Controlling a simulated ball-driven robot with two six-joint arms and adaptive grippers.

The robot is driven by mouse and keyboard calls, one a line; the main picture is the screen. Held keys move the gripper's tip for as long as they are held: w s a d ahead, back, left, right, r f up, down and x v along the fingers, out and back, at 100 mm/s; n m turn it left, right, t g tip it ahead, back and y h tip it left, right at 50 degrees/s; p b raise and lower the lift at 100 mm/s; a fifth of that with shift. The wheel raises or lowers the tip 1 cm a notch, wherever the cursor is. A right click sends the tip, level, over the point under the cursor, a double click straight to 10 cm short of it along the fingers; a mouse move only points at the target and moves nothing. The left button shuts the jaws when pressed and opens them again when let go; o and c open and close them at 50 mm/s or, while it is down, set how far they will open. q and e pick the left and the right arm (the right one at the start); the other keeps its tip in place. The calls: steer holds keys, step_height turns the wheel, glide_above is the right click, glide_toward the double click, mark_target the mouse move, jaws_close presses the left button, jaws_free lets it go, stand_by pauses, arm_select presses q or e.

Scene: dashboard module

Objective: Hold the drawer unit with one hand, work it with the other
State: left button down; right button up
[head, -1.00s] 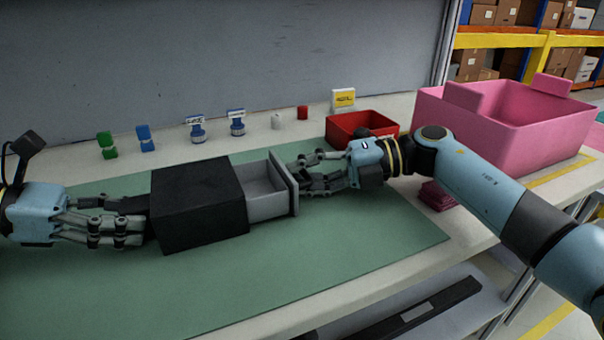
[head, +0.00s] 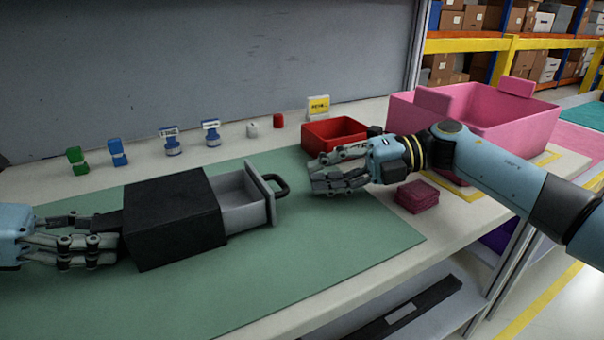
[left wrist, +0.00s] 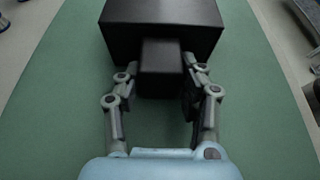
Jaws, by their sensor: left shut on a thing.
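The drawer unit is a black box (head: 178,222) on the green mat (head: 330,262). Its grey drawer (head: 244,204) is pulled out to the right, and a dark loop handle (head: 276,184) shows on its front. The drawer's visible inside looks empty. My left gripper (head: 112,240) is shut on the black block at the unit's left end; in the left wrist view the fingers flank this block (left wrist: 161,57). My right gripper (head: 318,176) is to the right of the handle, apart from it, with its fingers spread and nothing visible between them.
Behind the mat stand a green piece (head: 77,161), a blue piece (head: 118,152), two labelled blue-and-white items (head: 171,143), a white piece (head: 252,130) and a red cylinder (head: 278,121). A red bin (head: 318,140), a pink crate (head: 490,118) and a dark pink stack (head: 416,197) are near my right arm.

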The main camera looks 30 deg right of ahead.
arm_select(q)
steer(key=c, duration=0.7)
jaws_free()
steer(key=shift+a, duration=0.1)
